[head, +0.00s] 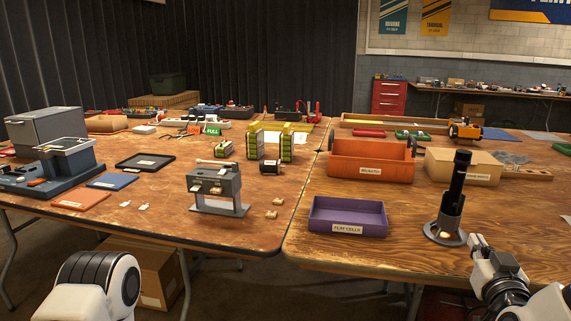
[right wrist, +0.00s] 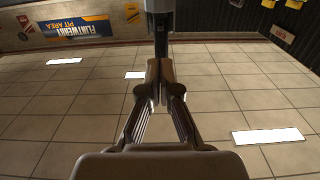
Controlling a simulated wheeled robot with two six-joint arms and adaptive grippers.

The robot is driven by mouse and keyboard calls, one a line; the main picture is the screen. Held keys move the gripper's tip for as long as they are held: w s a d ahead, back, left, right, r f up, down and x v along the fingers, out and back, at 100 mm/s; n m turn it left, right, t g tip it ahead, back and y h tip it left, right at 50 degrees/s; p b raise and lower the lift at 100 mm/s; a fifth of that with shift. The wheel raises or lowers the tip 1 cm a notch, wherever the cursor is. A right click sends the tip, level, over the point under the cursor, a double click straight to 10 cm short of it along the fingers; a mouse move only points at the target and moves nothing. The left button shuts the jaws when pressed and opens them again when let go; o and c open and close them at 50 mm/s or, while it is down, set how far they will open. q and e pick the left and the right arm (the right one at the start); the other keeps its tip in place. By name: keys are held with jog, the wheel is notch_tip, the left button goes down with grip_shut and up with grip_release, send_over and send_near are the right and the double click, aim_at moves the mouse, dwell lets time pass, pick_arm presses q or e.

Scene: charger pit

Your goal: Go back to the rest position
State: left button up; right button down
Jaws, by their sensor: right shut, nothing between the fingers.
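My right gripper (head: 478,243) is at the lower right of the head view, at the table's front edge, just in front of the grey round stand with a black upright cylinder (head: 455,190). In the right wrist view the fingers of my right gripper (right wrist: 160,72) are together with nothing between them. A grey upright part shows beyond the fingertips there; I cannot tell what it is. At the lower left of the head view only a white and black part of my left arm shows; the left gripper is out of view.
The right table holds a purple tray (head: 345,230), an orange bin (head: 371,172) and a cardboard box (head: 464,168). The left table holds a grey fixture (head: 216,187), a black tray (head: 145,162) and a blue-grey machine (head: 65,167). Open space lies before the tables.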

send_near(453, 205)
jog(key=x, duration=0.4)
jog(key=shift+d+p, duration=0.3)
jog(key=shift+p, duration=0.1)
jog(key=shift+f, duration=0.1)
jog(key=shift+a, duration=0.25)
dwell(0.9)
jog(key=shift+x, duration=1.05)
dwell(0.4)
jog(key=shift+v, duration=3.95)
